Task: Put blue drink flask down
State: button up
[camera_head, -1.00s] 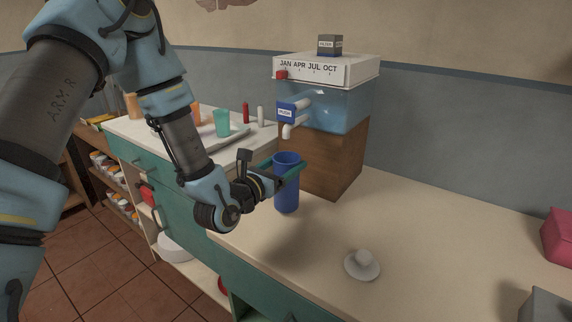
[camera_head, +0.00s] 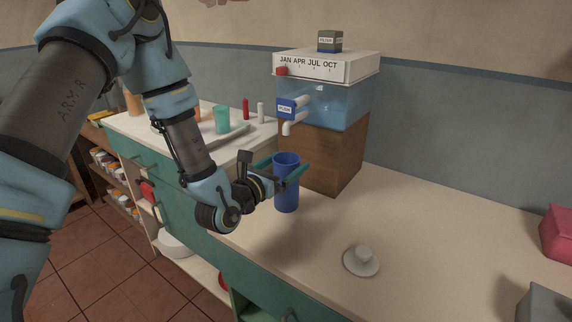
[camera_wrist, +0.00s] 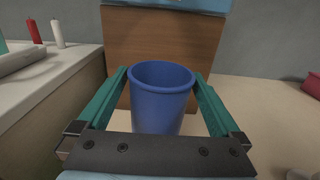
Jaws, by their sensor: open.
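The blue drink flask (camera_head: 287,190) stands upright on the counter (camera_head: 415,235), just in front of the wooden block under the water dispenser. My gripper (camera_head: 283,170) is at its upper part. In the wrist view the flask (camera_wrist: 161,100) stands between the two green fingers of my gripper (camera_wrist: 163,90). The fingers are open, with a narrow gap showing on each side of the flask.
The water dispenser (camera_head: 335,100) sits on the wooden block (camera_head: 338,160) behind the flask. A small white lidded dish (camera_head: 361,261) lies to the right front. A teal cup (camera_head: 222,120) stands on the left counter. The counter's right middle is clear.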

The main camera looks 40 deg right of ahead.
jog(key=p+v, duration=0.3)
jog(key=v, duration=0.9)
